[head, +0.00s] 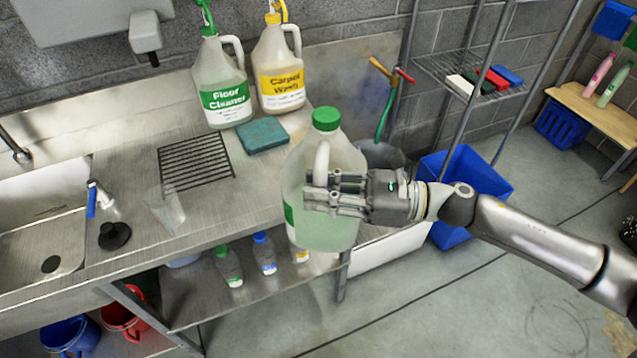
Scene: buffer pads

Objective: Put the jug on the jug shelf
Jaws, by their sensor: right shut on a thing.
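A translucent jug (325,225) with a green cap and a green label edge is held upright by my right gripper (325,192). The gripper is shut on the jug at its handle side, and its fingers cover part of the handle. The jug is in front of the steel counter's right end, and I cannot tell its exact height. My left gripper is not in view. A wire shelf (440,66) at the upper right holds several coloured blocks. I cannot tell which surface is the jug shelf.
A Floor Cleaner jug (222,80) and a Carpet Wash jug (280,70) stand at the counter's back. A teal pad (262,136) lies near a drain grate (195,161). Small bottles (229,266) stand on the lower shelf. A blue bin (465,175) is at the right.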

